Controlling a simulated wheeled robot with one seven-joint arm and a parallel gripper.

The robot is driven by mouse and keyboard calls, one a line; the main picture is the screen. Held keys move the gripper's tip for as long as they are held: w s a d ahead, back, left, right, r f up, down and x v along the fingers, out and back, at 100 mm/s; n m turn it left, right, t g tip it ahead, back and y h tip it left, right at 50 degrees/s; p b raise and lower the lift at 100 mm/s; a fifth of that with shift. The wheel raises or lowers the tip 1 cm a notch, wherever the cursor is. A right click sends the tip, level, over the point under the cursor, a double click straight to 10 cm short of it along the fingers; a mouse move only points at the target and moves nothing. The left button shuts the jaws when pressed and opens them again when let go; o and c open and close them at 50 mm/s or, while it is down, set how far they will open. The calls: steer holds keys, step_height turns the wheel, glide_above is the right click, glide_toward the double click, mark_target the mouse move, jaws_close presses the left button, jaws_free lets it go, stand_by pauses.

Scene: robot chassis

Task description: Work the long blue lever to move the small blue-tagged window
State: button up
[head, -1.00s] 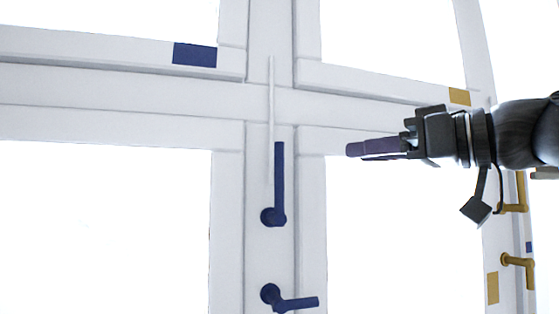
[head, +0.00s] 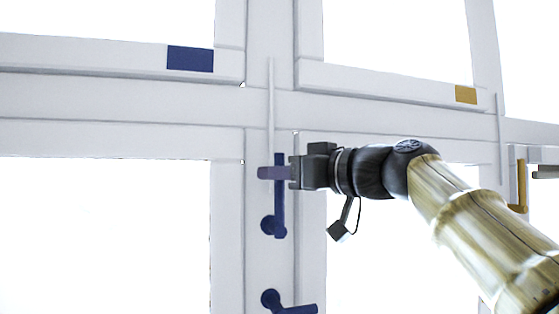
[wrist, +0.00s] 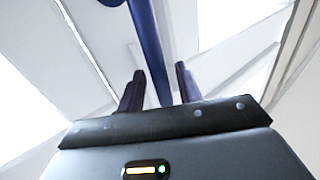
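The long blue lever (head: 279,215) stands upright on the white middle post, its round base at its lower end. My gripper (head: 270,172) is at the lever's upper part, reaching in from the right. In the wrist view my gripper (wrist: 160,70) is open, with the blue lever (wrist: 147,40) running between its two dark fingers. I cannot tell whether either finger touches it. The small blue-tagged window frame carries a blue tag (head: 190,59) at upper left; the window looks shut.
A shorter blue lever (head: 290,303) sits just below, pointing right. A thin white rod (head: 271,100) runs up the post above the long lever. A yellow tag (head: 466,94) marks the upper right window. A yellow handle (head: 521,185) is at far right.

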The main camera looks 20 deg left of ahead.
steer(key=shift+w+a, duration=0.1)
steer(key=shift+a, duration=0.15)
jaws_close()
